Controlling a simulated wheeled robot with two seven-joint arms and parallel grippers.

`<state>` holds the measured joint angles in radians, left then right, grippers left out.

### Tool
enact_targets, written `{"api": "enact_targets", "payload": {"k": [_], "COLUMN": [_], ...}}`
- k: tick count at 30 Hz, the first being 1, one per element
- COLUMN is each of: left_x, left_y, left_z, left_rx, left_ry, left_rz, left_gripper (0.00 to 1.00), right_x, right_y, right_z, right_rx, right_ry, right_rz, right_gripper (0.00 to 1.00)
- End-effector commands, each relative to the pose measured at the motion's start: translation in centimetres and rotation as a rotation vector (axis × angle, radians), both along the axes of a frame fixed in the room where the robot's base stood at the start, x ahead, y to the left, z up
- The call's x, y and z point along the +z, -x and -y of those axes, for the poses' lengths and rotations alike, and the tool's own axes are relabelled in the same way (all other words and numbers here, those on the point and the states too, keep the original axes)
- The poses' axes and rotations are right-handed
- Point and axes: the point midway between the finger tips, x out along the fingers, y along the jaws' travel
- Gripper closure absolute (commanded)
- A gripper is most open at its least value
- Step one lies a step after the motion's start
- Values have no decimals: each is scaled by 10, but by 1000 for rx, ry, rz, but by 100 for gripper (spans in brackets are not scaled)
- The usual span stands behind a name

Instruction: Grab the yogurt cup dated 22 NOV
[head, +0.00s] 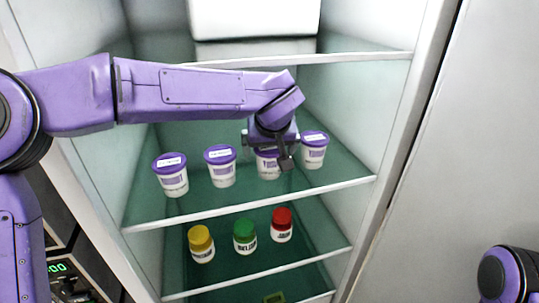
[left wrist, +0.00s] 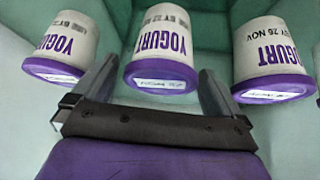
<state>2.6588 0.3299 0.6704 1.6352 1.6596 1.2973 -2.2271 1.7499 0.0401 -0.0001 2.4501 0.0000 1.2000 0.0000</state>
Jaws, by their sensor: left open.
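Several white yogurt cups with purple lids stand upright in a row on the fridge's middle shelf. My left gripper (head: 268,148) is open at the third cup from the left (head: 268,168), partly hiding it. In the left wrist view, where the cups appear upside down, this middle cup (left wrist: 163,45) shows between the open fingers of the left gripper (left wrist: 153,90). Its date seems to begin with 22; the rest is hard to read. The cup at right (left wrist: 272,55) reads 26 NOV. The left cup's date (left wrist: 68,45) is unclear. My right gripper is out of view.
Other cups stand at left (head: 173,180), second (head: 221,172) and far right (head: 314,155). Yellow-, green- (head: 244,237) and red-lidded jars stand on the shelf below. A white box (head: 255,20) is above. Fridge walls bound both sides.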

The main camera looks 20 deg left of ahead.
Motion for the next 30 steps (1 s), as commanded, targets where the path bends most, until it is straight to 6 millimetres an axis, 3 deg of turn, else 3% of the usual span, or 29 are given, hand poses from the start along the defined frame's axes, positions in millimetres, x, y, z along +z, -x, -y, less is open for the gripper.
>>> {"api": "enact_targets", "payload": {"k": [8,13,23,30], "left_x": [-8,-8,-5,17], "left_y": [-2,-2,1,29], "left_z": [-1,-1,1,12], "left_rx": [-2,-2,-2,-3], "left_ry": [0,0,0,1], "left_rz": [-2,-2,-1,0], "left_gripper": [0,53,54,54], "right_x": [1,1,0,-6], "right_y": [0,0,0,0], "right_z": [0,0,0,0], "right_rx": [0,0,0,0], "right_ry": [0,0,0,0], "right_rz": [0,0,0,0], "right_gripper": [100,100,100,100]}}
